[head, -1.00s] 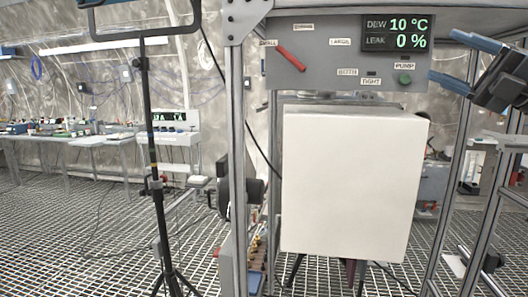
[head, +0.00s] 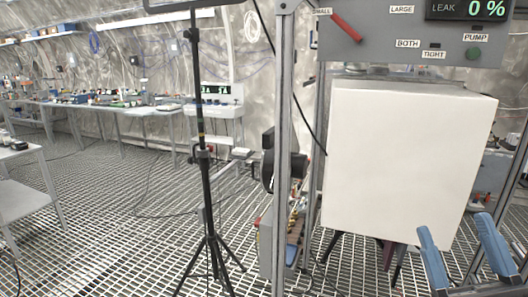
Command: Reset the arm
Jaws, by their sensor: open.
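My gripper (head: 457,250) is at the lower right of the head view. Its two blue fingers are spread apart with nothing between them. It shows in front of the lower right part of a large white box (head: 405,160); I cannot tell how far apart they are. Most of my arm is out of view. The grey control panel (head: 390,45) above the box carries a red lever (head: 346,28), a green pump button (head: 473,53) and a display (head: 470,9) reading LEAK 0 %.
A black tripod stand (head: 204,170) stands left of the metal frame post (head: 283,150). Long benches (head: 110,108) with small items run along the back wall. A grey table (head: 25,190) is at the left edge. The grating floor (head: 110,220) between them is mostly open.

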